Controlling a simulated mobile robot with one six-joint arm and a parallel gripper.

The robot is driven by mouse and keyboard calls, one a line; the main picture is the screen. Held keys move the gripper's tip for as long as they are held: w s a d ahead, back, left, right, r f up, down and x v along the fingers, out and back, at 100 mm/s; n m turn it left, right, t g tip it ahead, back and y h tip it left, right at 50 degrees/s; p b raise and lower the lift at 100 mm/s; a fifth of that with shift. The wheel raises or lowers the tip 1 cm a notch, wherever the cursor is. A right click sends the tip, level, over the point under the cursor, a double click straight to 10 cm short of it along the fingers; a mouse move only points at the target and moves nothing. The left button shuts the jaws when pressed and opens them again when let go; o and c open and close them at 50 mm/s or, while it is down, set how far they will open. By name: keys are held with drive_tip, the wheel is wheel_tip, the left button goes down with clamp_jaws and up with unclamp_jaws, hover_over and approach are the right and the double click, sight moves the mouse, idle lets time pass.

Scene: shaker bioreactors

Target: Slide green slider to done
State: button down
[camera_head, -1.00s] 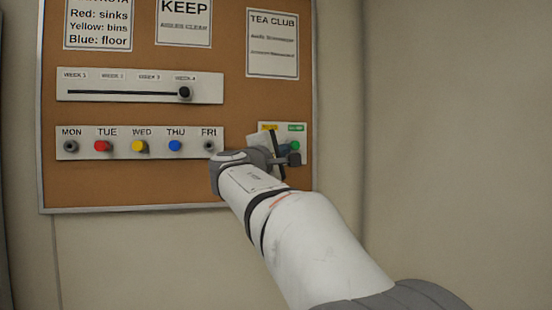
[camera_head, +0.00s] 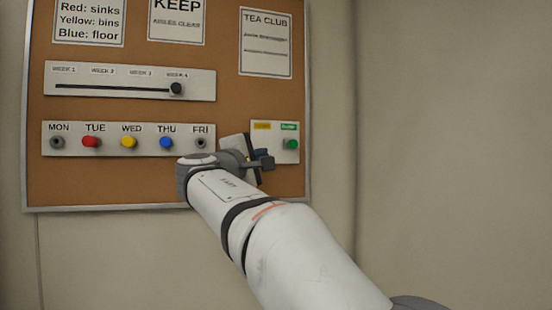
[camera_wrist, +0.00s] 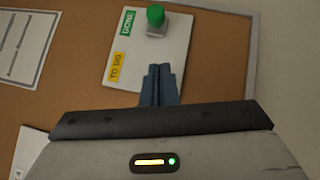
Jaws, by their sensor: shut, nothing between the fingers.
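The green slider (camera_head: 291,144) is a round green knob on a small white panel (camera_head: 291,157) at the lower right of the corkboard. It sits at the right end, under the green DONE label (camera_head: 289,126). In the wrist view the green knob (camera_wrist: 155,15) stands beside the DONE label (camera_wrist: 128,22), away from the yellow TO DO label (camera_wrist: 117,66). My gripper (camera_head: 263,155) is shut and empty, left of the knob in the head view. In the wrist view its fingertips (camera_wrist: 161,70) are below the knob, apart from it, over the panel's TO DO half.
A week slider panel (camera_head: 130,95) has its dark knob at Week 4. Below is a weekday panel (camera_head: 105,150) with coloured knobs, close to my wrist. A metal frame (camera_head: 305,90) edges the corkboard (camera_head: 60,185). Bare wall (camera_head: 440,120) lies to the right.

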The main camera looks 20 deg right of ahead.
drive_tip(key=b+v, duration=0.2)
drive_tip(key=v, duration=0.6)
drive_tip(key=shift+s, duration=0.35)
drive_tip(key=shift+r, duration=0.1)
drive_tip(key=s+d+f+m+g+y, duration=0.1)
drive_tip(key=s+f+g+y, duration=0.1)
drive_tip(key=f, duration=0.7)
drive_tip(key=s+d+f+m+g+y, duration=0.1)
drive_tip(key=s+d+f+g+y, duration=0.15)
drive_tip(key=f, duration=0.55)
drive_tip(key=s+f+m+g+y, duration=0.1)
drive_tip(key=s+f+y, duration=0.1)
drive_tip(key=f, duration=0.7)
drive_tip(key=s+a+f+m+g+y, duration=0.2)
drive_tip(key=s+a+f+m+y, duration=0.1)
drive_tip(key=s+f, duration=0.5)
drive_tip(key=s+a+f+m+g+y, duration=0.3)
drive_tip(key=s+f, duration=0.5)
drive_tip(key=f, duration=0.7)
drive_tip(key=m+y, duration=0.1)
drive_tip(key=y, duration=0.1)
drive_tip(key=shift+s+a+f+y, duration=0.25)
drive_tip(key=shift+a+y, duration=0.1)
drive_tip(key=shift+a, duration=0.05)
